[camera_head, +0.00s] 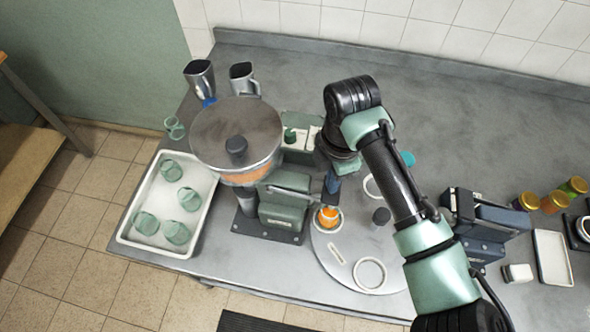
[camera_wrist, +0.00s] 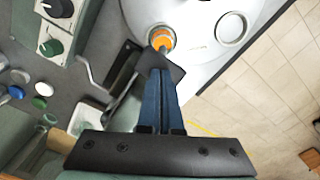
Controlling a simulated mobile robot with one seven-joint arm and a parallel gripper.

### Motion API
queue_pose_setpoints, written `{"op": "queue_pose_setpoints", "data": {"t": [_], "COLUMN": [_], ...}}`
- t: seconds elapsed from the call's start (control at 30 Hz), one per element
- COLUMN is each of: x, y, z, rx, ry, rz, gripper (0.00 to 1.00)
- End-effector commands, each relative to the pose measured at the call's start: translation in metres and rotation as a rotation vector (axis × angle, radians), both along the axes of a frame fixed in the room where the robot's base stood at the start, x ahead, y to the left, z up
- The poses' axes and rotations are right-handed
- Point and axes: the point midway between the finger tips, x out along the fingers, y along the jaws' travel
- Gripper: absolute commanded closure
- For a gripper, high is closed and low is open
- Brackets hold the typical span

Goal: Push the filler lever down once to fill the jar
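The filler has a round lidded hopper (camera_head: 236,135) with orange contents and a green-grey body (camera_head: 285,200) on the bench. A jar (camera_head: 328,217) showing orange stands in a ring on the round plate beside the filler; it also shows in the wrist view (camera_wrist: 161,40). My gripper (camera_head: 331,185) points down above and just behind the jar, close to the filler body. In the wrist view its blue fingers (camera_wrist: 161,75) lie together, with nothing seen between them. A dark flat piece lies at the fingertips; I cannot tell whether it is the lever or whether they touch.
The round plate (camera_head: 318,255) has other white rings and a dark knob (camera_head: 381,216). A white tray (camera_head: 205,225) with several green glass jars is at left. A dark blue machine (camera_head: 480,220) and filled jars (camera_head: 554,202) stand at right.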

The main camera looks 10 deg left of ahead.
Motion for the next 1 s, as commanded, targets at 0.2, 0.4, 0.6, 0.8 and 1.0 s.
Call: {"op": "queue_pose_setpoints", "data": {"t": [0.2,0.4,0.6,0.8,1.0], "x": [0.0,0.0,0.0,0.0,0.0], "y": [0.0,0.0,0.0,0.0,0.0], "z": [0.019,0.034,0.048,0.057,0.055], "rx": [0.001,0.0,-0.001,0.0,0.0], "ry": [0.0,0.0,0.0,-0.001,-0.001], "rz": [0.001,0.0,0.0,0.0,0.0], "gripper": [1.0,1.0,1.0,1.0,1.0]}}
